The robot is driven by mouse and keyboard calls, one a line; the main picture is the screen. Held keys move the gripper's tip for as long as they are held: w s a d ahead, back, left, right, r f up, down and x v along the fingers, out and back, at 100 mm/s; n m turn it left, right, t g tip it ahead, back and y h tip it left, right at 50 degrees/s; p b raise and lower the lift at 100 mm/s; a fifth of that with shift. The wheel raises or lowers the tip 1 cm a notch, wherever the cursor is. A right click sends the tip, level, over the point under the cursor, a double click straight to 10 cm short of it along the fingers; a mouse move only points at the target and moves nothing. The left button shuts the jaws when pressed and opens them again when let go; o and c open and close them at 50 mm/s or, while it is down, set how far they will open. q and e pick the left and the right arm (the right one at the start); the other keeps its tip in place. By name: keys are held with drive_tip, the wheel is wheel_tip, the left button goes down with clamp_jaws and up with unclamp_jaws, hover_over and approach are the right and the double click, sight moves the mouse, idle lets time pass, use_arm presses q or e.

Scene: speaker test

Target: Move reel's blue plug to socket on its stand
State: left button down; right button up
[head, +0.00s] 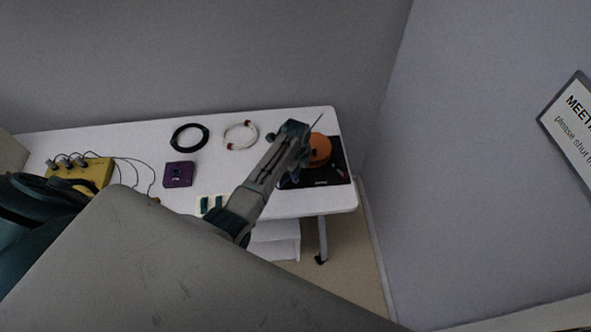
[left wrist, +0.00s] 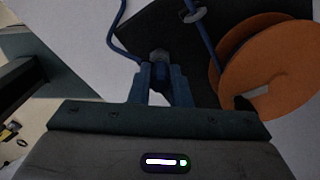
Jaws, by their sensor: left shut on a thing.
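An orange reel (head: 320,150) stands on a black base (head: 330,174) at the right end of the white table. In the left wrist view the orange reel (left wrist: 275,70) is right of my fingers, with blue cable beside it. My left gripper (left wrist: 162,80) is shut on the blue plug (left wrist: 161,70), whose grey end shows just beyond the fingertips. In the head view my left gripper (head: 297,172) is at the reel's left side, and its arm hides part of the base. A small grey ring (left wrist: 194,14) on the base has blue cable by it; I cannot tell whether it is the socket. My right gripper is not in view.
On the white table (head: 140,140) lie a yellow box with black cables (head: 95,172), a purple block (head: 179,174), a black cable coil (head: 189,137) and a white coil (head: 240,135). Walls stand behind and to the right.

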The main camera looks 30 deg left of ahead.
use_arm(q)
drive_tip(key=shift+f, duration=0.4)
drive_tip(key=c, duration=1.3)
unclamp_jaws()
drive_tip(key=shift+r, duration=0.1)
drive_tip(key=shift+r+p, duration=0.8)
drive_tip(key=shift+r, duration=2.9)
